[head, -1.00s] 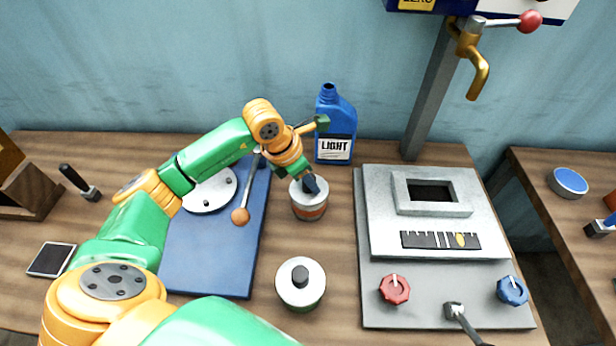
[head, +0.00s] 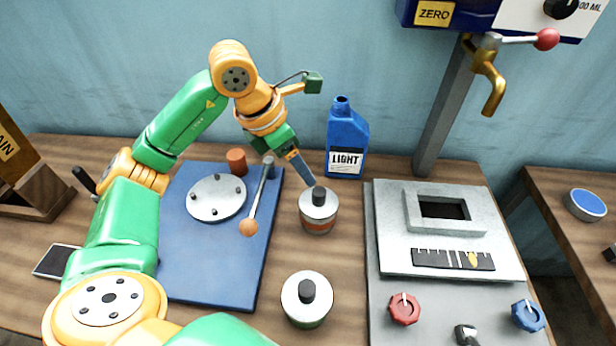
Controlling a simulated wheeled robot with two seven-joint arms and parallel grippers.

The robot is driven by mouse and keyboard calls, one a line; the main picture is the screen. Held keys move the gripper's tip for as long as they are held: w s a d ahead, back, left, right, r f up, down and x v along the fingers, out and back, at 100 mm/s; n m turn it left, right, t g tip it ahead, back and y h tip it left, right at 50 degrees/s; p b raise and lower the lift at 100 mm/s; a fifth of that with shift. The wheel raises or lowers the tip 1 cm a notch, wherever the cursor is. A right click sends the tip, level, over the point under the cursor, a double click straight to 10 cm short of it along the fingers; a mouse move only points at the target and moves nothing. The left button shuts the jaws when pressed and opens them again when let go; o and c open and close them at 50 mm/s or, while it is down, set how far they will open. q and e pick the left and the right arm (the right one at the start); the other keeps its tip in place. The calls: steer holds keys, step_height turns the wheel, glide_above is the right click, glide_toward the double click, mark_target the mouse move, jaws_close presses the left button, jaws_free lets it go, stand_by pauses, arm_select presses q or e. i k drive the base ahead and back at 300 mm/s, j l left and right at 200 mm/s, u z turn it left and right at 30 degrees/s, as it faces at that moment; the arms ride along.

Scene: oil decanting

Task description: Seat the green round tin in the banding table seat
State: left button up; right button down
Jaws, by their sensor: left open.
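The green round tin (head: 307,312) stands upright at the front middle of the table, with a pale lid, a black knob and a thin strip of green side showing. The banding table is a blue board (head: 205,270) with a round silver disc (head: 216,198) that has small dark pegs; nothing sits on the disc. A second tin (head: 318,222) with an orange-red band stands behind the green one. My left gripper (head: 303,169) is open and empty, its dark fingers just above and behind the banded tin's knob. My right gripper is not in view.
A lever with an orange ball (head: 248,227) rises at the board's right side. A blue LIGHT oil bottle (head: 346,140) stands behind the tins. A grey machine (head: 450,225) with knobs fills the right, below a brass tap (head: 489,80).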

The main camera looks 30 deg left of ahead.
mark_target(217, 198)
steer(key=k+l, duration=1.15)
steer(key=k, duration=0.15)
